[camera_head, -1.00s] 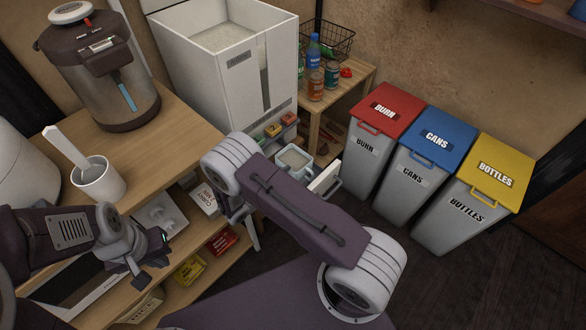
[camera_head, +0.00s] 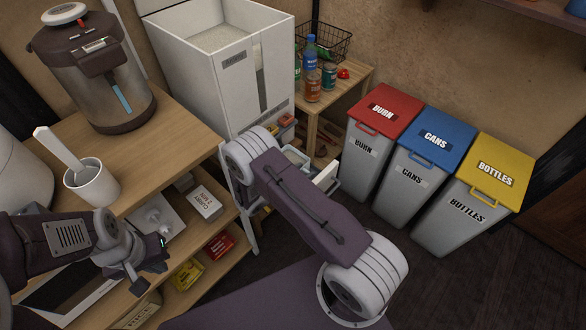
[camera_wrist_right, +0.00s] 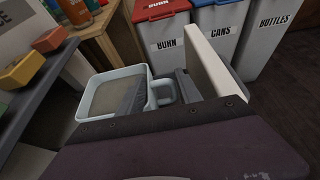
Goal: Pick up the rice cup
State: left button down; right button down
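The rice cup is a pale blue-grey square cup with a handle on its right side. It shows in the right wrist view (camera_wrist_right: 98,104), with a beige-grey surface inside it. In the head view only part of the cup (camera_head: 296,157) shows behind my right arm. My right gripper (camera_wrist_right: 160,90) is open in the wrist view, with one grey finger over the cup's inside and one beyond the handle. Whether the fingers touch the cup cannot be told. In the head view my right gripper is hidden by its arm. My left gripper (camera_head: 150,264) is open and empty beside the wooden shelf.
A white upright panel (camera_wrist_right: 213,62) stands just right of the cup. The white rice bin (camera_head: 205,75) is behind it. Red (camera_head: 385,108), blue (camera_head: 433,133) and yellow (camera_head: 490,168) lidded bins stand to the right. A wooden counter (camera_head: 150,130) holds a white cup (camera_head: 95,185).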

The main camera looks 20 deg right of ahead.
jog(key=shift+r, duration=0.15)
notch_tip(320, 180, up, 10)
jog(key=p, duration=0.2)
jog(key=shift+p, duration=0.4)
